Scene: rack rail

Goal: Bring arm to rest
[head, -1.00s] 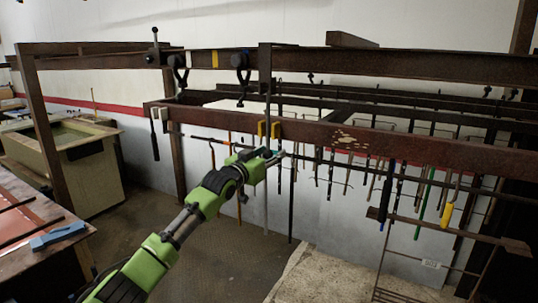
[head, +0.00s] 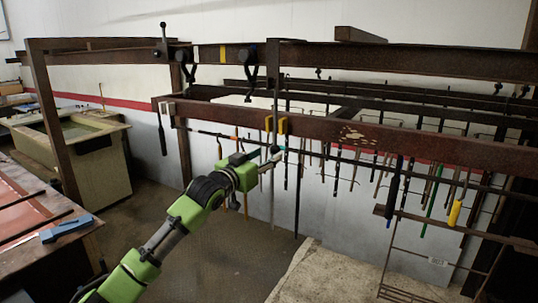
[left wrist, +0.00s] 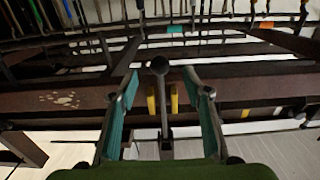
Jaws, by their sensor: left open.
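My left gripper (head: 268,154) reaches up from the lower left in the head view, just below the yellow blocks on the front rusty rail (head: 350,134). Its two teal-padded fingers (left wrist: 162,102) stand apart in the left wrist view. A dark lever with a ball knob (left wrist: 160,66) shows between them there, with a gap to each finger in the picture. I cannot tell its depth from the fingers. Yellow blocks (left wrist: 174,100) flank the lever; they also show in the head view (head: 282,125). My right gripper is in neither view.
Tools hang in a row behind the rail, including one with a yellow handle (head: 454,213). A similar lever (head: 163,38) stands upright on the upper rail. A workbench (head: 22,200) with a blue tool (head: 66,229) is at left. Floor between is clear.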

